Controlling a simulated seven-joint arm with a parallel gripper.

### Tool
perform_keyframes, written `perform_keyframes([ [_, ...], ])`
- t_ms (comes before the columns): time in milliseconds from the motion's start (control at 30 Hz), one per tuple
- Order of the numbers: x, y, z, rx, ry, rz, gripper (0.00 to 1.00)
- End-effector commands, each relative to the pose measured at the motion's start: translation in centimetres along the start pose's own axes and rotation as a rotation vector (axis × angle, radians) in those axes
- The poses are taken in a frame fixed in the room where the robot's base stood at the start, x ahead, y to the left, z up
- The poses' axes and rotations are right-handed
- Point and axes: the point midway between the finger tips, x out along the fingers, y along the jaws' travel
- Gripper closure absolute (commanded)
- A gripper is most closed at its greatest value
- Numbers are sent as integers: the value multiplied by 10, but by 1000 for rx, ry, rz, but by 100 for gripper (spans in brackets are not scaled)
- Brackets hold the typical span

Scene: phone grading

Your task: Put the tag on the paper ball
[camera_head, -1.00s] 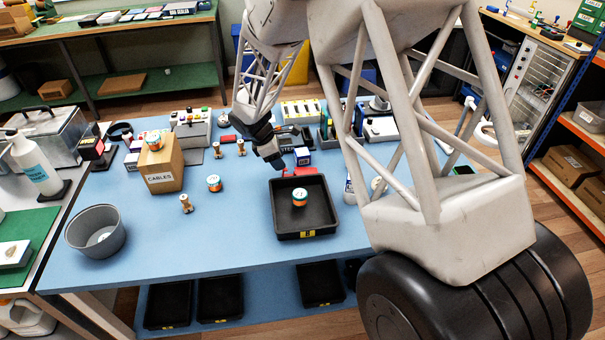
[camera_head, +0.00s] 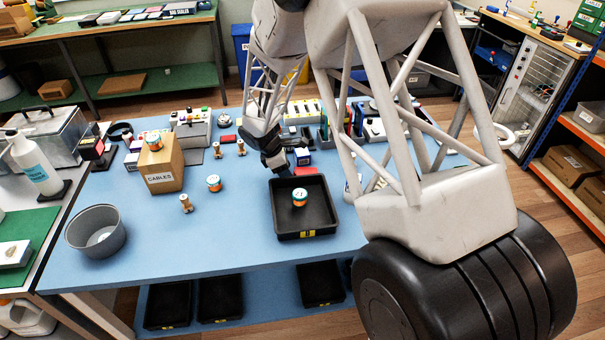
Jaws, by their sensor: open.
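My gripper (camera_head: 280,171) is dark and points down at the back edge of the black tray (camera_head: 306,236). Its fingers are small and partly merge with the dark tray; it appears empty. A flat red piece (camera_head: 305,171) lies at the tray's back edge, just right of my gripper. I cannot tell whether it is the tag. I cannot make out a paper ball for sure; a pale patch shows inside the grey bin (camera_head: 73,240) at the left, too unclear to name. My arm hides part of the table's right side.
Several wooden spools stand nearby.

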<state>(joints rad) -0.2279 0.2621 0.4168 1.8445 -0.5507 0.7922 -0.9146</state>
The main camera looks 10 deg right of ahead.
Motion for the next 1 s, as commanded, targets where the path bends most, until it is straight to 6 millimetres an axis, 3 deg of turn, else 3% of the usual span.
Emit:
perform_keyframes([
  [233,0,0,0,0,0,0,55],
  [533,0,0,0,0,0,0,100],
  [1000,-8,0,3,0,0,1,100],
])
